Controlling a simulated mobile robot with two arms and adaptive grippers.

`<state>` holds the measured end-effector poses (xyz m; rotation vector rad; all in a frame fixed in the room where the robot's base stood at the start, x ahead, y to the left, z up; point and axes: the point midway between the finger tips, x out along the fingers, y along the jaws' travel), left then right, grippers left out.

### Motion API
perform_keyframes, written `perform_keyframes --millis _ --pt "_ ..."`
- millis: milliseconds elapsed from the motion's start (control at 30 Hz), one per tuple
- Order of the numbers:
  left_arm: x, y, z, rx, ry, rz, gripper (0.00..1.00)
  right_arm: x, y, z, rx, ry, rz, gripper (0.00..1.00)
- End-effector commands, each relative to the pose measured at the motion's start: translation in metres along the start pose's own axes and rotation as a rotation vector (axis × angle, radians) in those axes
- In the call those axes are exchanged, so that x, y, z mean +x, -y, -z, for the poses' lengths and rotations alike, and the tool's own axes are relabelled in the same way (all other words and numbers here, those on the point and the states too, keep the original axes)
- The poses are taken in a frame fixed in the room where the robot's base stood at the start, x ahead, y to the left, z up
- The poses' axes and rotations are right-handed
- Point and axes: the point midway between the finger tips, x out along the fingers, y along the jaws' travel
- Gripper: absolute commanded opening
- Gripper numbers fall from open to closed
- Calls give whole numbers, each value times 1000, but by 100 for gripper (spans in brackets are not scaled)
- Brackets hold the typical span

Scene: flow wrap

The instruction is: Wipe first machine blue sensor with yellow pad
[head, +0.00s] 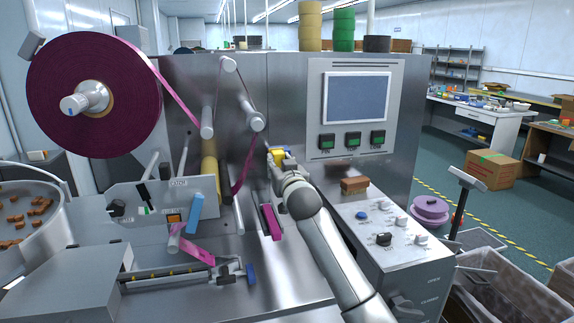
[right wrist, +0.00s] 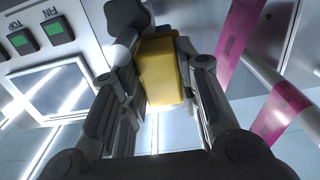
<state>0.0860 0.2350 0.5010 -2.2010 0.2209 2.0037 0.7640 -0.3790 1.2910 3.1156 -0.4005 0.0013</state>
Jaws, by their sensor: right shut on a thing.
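My right gripper (head: 280,160) is shut on the yellow pad (head: 276,151) in front of the machine's upright metal panel, right of the purple film. In the right wrist view the yellow pad (right wrist: 162,70) sits between both fingers. A small dark-blue block (head: 251,273) is lower, by the conveyor end. My left gripper is not in view.
A large purple film roll (head: 122,95) hangs upper left, its film running over rollers (head: 256,122). A bowl of brown pieces (head: 22,215) is at the left.

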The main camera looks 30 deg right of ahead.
Motion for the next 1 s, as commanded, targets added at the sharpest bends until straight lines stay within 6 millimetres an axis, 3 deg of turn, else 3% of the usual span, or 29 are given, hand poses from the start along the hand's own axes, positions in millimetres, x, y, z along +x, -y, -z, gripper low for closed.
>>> perform_keyframes --millis 133,533,1000 --pt "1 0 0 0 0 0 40 1 12 1 2 -2 3 11" --pt "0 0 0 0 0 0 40 -1 14 1 1 -1 3 11" --pt "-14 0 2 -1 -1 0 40 -46 13 1 1 -1 2 11"
